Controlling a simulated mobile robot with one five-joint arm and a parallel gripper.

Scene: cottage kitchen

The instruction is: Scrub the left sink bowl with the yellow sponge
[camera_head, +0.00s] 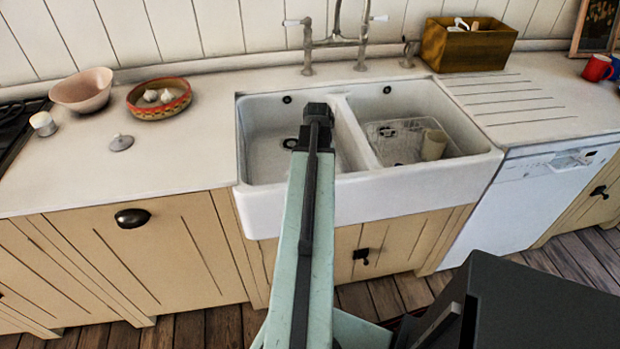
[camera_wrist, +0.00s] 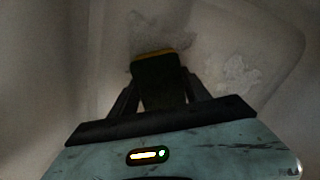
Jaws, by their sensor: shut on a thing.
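The white double sink has a left bowl (camera_head: 262,125), with a dark drain seen beside my arm. In the wrist view, my gripper (camera_wrist: 158,84) is shut on the sponge (camera_wrist: 152,54), which shows a dark top and a thin yellow edge. The sponge is down inside the pale bowl (camera_wrist: 285,40); I cannot tell whether it touches the bottom. A greyish patch (camera_wrist: 165,30) lies just beyond the sponge, and a whitish patch (camera_wrist: 232,75) lies to its right. In the head view, my arm hides the gripper and sponge.
The right bowl (camera_head: 440,105) holds a wire rack (camera_head: 395,140) and a cream cup (camera_head: 434,145). The tap (camera_head: 340,40) stands behind the sink. A patterned bowl (camera_head: 160,98) and a pink bowl (camera_head: 83,90) stand left. A wooden box (camera_head: 468,45) stands at the back right.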

